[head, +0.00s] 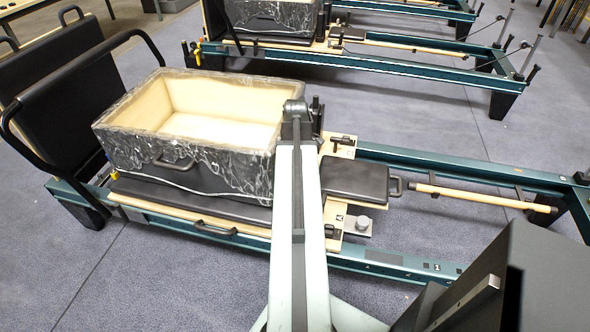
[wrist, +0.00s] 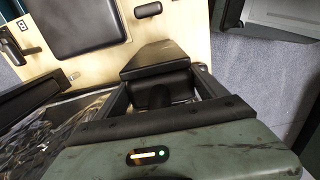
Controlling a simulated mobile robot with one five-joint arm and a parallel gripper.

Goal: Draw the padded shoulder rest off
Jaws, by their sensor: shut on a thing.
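In the wrist view, the padded shoulder rest (wrist: 158,57) is a black, rounded block over the pale wooden deck (wrist: 105,45). My gripper (wrist: 163,84) has its two dark fingers on either side of the rest's lower part and is shut on it. I cannot tell whether the rest still sits in the deck or is clear of it. In the head view my arm hides the gripper and this rest. Another black rest (head: 343,140) stands on the far side of the deck.
A wrapped, open wooden box (head: 190,125) sits left of my arm on the reformer. A black headrest (head: 355,178) lies on its right, with a wooden bar (head: 480,197) beyond. A second reformer (head: 370,60) stands behind. Grey floor (head: 420,120) lies clear between them.

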